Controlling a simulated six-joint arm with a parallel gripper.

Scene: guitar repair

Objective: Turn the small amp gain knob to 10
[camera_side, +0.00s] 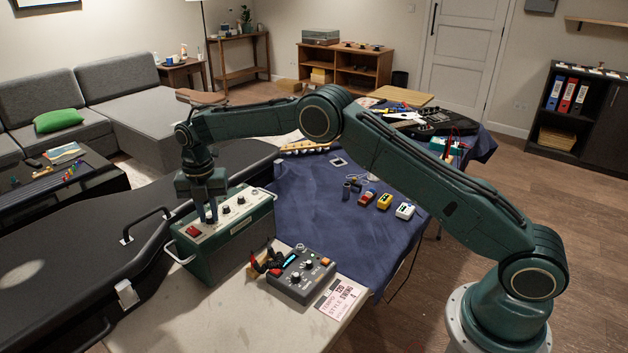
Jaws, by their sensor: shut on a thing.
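The small green amp (228,248) stands on the light table at the left, with a pale control panel (228,213) on top. A row of dark knobs (240,200) runs along the panel, and a red switch (193,231) sits at its near left end. My gripper (211,219) points straight down over the panel, between the red switch and the visible knobs. Its fingers are shut on a knob at panel level. The fingers hide that knob, so its pointer and setting cannot be read. The scale marks are too small to read.
A grey multi-knob unit (301,274) and a printed card (341,298) lie to the right of the amp. A black case (70,265) lies to its left. Small pedals (384,202) stand on the blue cloth (325,220). My forearm spans above the cloth.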

